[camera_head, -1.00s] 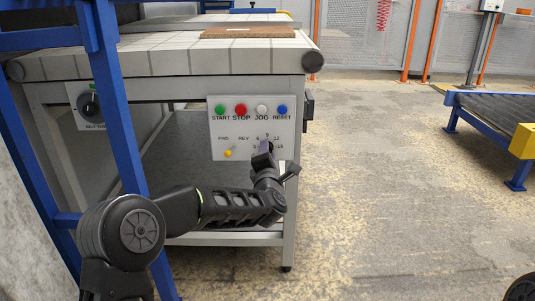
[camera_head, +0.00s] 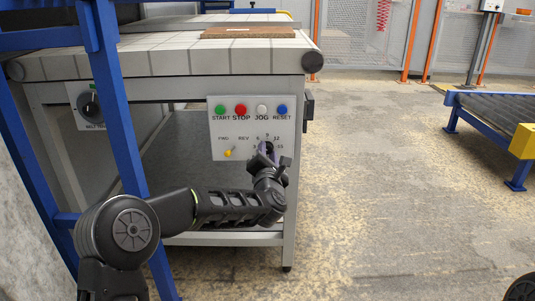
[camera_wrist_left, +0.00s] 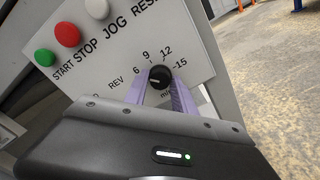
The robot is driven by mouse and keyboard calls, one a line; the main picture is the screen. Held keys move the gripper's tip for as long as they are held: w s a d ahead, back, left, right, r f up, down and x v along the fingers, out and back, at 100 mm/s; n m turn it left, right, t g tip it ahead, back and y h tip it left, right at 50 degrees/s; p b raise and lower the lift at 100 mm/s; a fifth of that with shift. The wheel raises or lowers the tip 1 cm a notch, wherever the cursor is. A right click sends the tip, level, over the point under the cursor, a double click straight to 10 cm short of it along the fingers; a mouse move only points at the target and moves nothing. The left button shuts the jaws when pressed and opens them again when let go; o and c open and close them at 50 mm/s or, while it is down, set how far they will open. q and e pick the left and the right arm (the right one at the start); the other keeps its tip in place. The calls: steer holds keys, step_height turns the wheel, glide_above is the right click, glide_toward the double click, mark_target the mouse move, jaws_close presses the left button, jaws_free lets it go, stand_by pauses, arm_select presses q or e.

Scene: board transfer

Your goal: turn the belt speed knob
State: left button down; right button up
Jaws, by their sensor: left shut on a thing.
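The belt speed knob (camera_wrist_left: 160,76) is a small black round knob on the light grey control panel (camera_head: 228,125). It is ringed by a printed scale with 6, 9, 12 and 15. A pale mark shows on its face, towards the left in the left wrist view. My left gripper (camera_head: 266,150) is shut on the knob, with a purple finger on each side of it. In the head view the gripper and wrist hide most of the knob and part of the scale. My right gripper is not in view.
Green, red, white and blue buttons (camera_head: 262,110) line the panel above the knob. A yellow FWD/REV lever (camera_head: 229,153) is to its left. Another black dial (camera_head: 91,106) is at far left, beside a blue post (camera_head: 121,120).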

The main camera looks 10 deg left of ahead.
arm_select(q)
steer(key=shift+f, duration=0.1)
steer(key=c, duration=1)
jaws_free()
steer(key=shift+c, duration=0.2)
steer(key=shift+s, duration=0.1)
steer(key=p+v, duration=0.2)
steer(key=v, duration=0.5)
steer(key=shift+s, duration=0.3)
steer(key=shift+d, duration=0.1)
